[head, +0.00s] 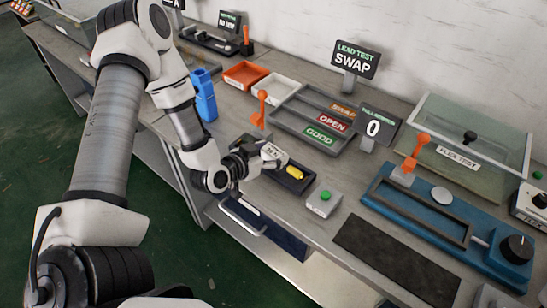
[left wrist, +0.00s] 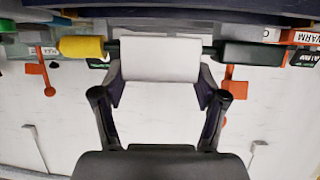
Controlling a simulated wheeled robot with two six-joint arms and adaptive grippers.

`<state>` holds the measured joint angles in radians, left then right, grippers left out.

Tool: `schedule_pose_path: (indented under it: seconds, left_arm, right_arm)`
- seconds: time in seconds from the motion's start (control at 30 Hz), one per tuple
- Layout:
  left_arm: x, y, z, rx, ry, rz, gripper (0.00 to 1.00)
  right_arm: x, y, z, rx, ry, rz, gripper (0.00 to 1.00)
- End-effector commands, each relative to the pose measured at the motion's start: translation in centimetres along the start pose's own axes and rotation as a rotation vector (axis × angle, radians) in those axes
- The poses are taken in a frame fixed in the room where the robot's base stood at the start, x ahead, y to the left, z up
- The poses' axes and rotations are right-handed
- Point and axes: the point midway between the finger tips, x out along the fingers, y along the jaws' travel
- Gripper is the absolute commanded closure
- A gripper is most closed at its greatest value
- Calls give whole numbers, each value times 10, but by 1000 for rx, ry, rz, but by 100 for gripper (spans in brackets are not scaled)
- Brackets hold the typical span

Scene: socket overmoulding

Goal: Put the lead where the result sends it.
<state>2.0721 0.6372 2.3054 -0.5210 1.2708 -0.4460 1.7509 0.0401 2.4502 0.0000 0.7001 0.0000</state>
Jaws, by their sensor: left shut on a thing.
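The lead shows best in the left wrist view, with a white middle (left wrist: 160,60), a yellow end (left wrist: 82,48) and a dark grey end (left wrist: 238,53). My left gripper (left wrist: 162,88) is shut on the white middle. In the head view the left gripper (head: 266,158) is over the dark tester tray, and the yellow end (head: 294,172) shows beside it. The lead test sign (head: 354,62) reads SWAP. The sorting tray (head: 283,120) has three labelled lanes: orange, apparently SWAP (head: 343,109), red OPEN (head: 332,122) and green GOOD (head: 320,136). My right gripper is not in view.
An orange lever (head: 261,108) stands upright between my gripper and the sorting tray. A green button box (head: 323,200), a display reading 0 (head: 375,128) and a blue fixture (head: 420,215) lie to the right. Orange (head: 245,75) and white (head: 272,88) bins stand behind.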

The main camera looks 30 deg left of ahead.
Motion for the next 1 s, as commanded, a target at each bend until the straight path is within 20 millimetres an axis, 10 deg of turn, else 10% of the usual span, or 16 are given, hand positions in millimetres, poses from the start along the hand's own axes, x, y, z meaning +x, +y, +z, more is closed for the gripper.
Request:
schedule_pose_path:
  seconds: [0.67, 0.7, 0.73, 1.0]
  left_arm:
    - [32, -8, 28, 0, 0, 1, 70]
    - [31, -8, 26, -1, 0, 0, 14]
    - [31, -8, 26, -1, 0, 0, 3]
    - [31, -8, 26, -1, 0, 0, 3]
  right_arm:
    - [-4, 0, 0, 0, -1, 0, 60]
    - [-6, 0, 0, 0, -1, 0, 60]
    - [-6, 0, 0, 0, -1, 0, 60]
    - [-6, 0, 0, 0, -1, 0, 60]
